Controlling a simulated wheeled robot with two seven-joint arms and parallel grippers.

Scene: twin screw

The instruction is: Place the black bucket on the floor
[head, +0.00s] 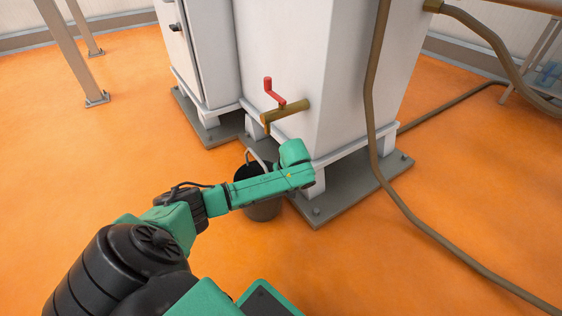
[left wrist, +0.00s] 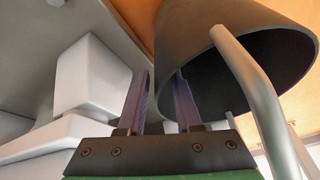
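The black bucket (head: 263,210) stands below the tap, in front of the white cabinet's dark base plate. My left arm crosses in front of it and hides its middle; its grey handle (head: 248,156) shows above the arm. I cannot tell whether its bottom touches the floor. In the left wrist view the bucket (left wrist: 180,33) fills the upper right, its dark opening facing the camera, with the handle (left wrist: 250,80) crossing in front. My left gripper (left wrist: 160,78) has its fingers apart beside the bucket's rim, with bucket wall showing between them. In the head view its fingers are hidden. My right gripper is out of view.
A brass tap (head: 285,112) with a red lever (head: 270,88) sticks out of the white cabinet (head: 285,50) above the bucket. A brown hose (head: 372,130) hangs at the right and runs along the floor. The orange floor (head: 90,160) is clear at the left.

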